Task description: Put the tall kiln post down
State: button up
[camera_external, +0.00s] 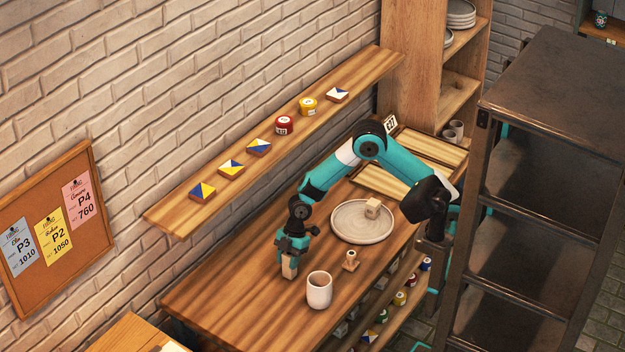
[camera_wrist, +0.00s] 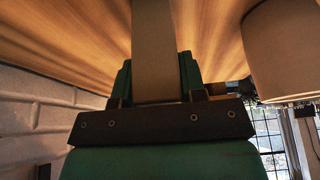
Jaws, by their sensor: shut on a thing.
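A tall, pale beige kiln post (camera_external: 289,266) is upright in my gripper (camera_external: 290,252), over the left part of the wooden table (camera_external: 225,295). My gripper is shut on the post and points down. In the wrist view the post (camera_wrist: 154,50) stands between the two fingers of my gripper (camera_wrist: 158,95) and runs toward the wood surface. I cannot tell whether its lower end touches the table.
A white cup (camera_external: 319,290) stands just right of the post; it shows in the wrist view (camera_wrist: 285,50). A small post-like piece (camera_external: 351,260) and a round plate (camera_external: 350,232) with a beige block (camera_external: 372,207) lie further right. A wall shelf (camera_external: 180,215) runs behind. The table's left end is clear.

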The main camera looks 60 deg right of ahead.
jog(key=shift+f, duration=0.2)
jog(key=o, duration=1)
jog(key=shift+r, duration=0.1)
jog(key=shift+o, duration=0.2)
jog(key=v, duration=1.2)
jog(key=shift+r, duration=0.2)
jog(key=s+d+r+m, duration=0.3)
jog(key=s+d+m, duration=0.2)
jog(key=s, duration=0.5)
jog(key=s+d+r+m, duration=0.3)
jog(key=s+d+m, duration=0.3)
jog(key=s, duration=0.5)
jog(key=shift+d+r, duration=0.35)
jog(key=shift+d, duration=0.75)
